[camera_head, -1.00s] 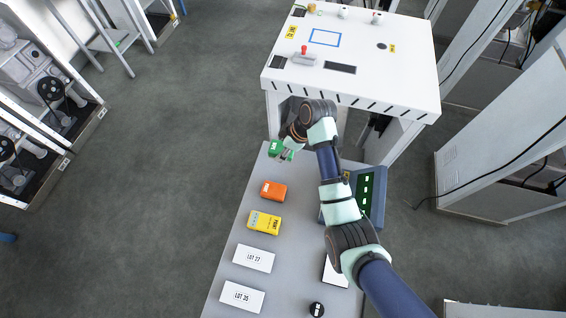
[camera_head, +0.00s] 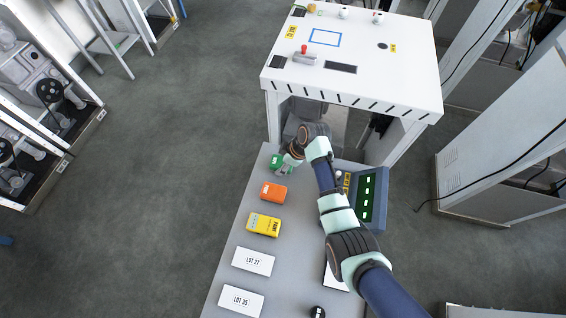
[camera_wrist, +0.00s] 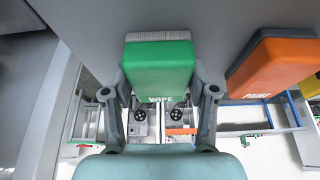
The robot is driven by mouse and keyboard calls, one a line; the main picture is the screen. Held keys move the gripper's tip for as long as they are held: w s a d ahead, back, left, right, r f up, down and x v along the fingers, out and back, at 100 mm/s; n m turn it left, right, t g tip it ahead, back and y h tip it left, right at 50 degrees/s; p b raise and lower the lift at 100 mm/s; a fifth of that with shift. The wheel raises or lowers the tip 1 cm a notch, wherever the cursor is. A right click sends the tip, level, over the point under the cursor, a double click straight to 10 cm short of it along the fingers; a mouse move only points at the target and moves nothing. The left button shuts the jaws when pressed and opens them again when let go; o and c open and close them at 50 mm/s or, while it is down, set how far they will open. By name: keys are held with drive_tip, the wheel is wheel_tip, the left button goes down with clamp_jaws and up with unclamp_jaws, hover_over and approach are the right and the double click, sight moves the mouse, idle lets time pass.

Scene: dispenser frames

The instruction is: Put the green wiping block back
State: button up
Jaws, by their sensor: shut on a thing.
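The green wiping block (camera_head: 276,161) is at the far left end of the grey table, beyond the orange block. In the wrist view the green block (camera_wrist: 158,66) sits between the two fingers, with a "WIPE" label and a pale ribbed edge. My gripper (camera_wrist: 164,98) is shut on it. In the head view my gripper (camera_head: 285,167) reaches to the block from the right. The block is at or just above the table top; I cannot tell whether it touches.
The orange block (camera_head: 273,192), yellow block (camera_head: 263,224) and white LOT cards (camera_head: 252,261) line the table's left side. A blue unit with a green panel (camera_head: 367,196) stands at the right. A white machine (camera_head: 395,65) rises behind the table (camera_head: 232,215).

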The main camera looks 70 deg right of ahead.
drive_tip(key=o, duration=1.1)
drive_tip(key=p+v, duration=0.2)
drive_tip(key=v, duration=1)
drive_tip(key=shift+r, duration=0.2)
drive_tip(key=shift+w, duration=0.15)
